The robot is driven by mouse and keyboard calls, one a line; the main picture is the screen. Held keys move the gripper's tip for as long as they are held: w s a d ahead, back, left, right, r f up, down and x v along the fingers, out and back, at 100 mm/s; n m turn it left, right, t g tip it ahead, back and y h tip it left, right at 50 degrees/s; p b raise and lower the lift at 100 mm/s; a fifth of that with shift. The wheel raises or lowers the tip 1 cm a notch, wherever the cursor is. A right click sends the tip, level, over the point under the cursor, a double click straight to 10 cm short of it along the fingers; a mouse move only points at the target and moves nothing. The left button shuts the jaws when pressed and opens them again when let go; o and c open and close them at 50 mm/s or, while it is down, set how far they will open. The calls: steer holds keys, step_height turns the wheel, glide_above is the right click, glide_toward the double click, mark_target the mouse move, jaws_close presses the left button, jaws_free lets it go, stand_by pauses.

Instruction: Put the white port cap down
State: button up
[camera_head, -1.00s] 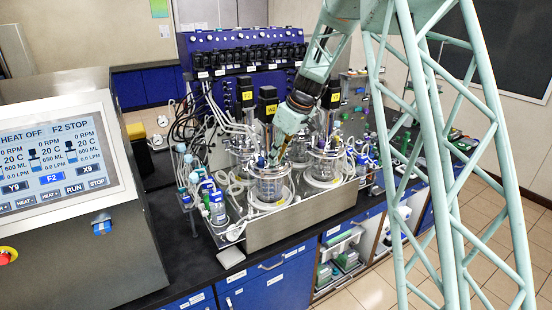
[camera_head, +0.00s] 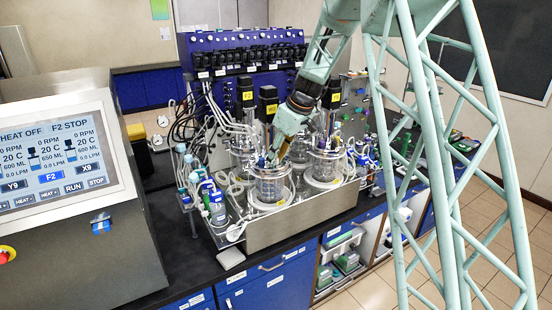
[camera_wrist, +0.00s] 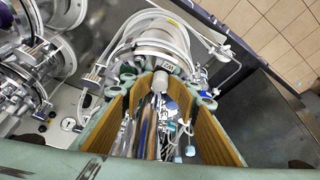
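A small white port cap (camera_wrist: 160,84) shows in the wrist view between the tips of the two tan-padded fingers of my gripper (camera_wrist: 161,76). The fingertips close in on both sides of it, and the gripper looks shut on it. In the head view my gripper (camera_head: 277,154) points down over the head of the front glass vessel (camera_head: 270,188). The cap cannot be made out there, and the fingertips are lost among the fittings. Whether the cap touches anything beneath it cannot be told.
Another glass vessel (camera_head: 325,166) stands close to the right, with tubes and black motors crowding around. A steel tray front (camera_head: 300,215) borders the vessels. A control console (camera_head: 65,190) stands at the left.

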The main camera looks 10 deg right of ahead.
steer(key=shift+s+f+p, duration=0.3)
steer(key=shift+s+p, duration=0.05)
steer(key=shift+p, duration=0.15)
steer(key=shift+r+p, duration=0.35)
steer(key=shift+p, duration=0.1)
steer(key=w+b+v, duration=0.1)
steer(key=v, duration=1.1)
steer(key=shift+r+b, duration=0.35)
steer(key=shift+s, duration=0.1)
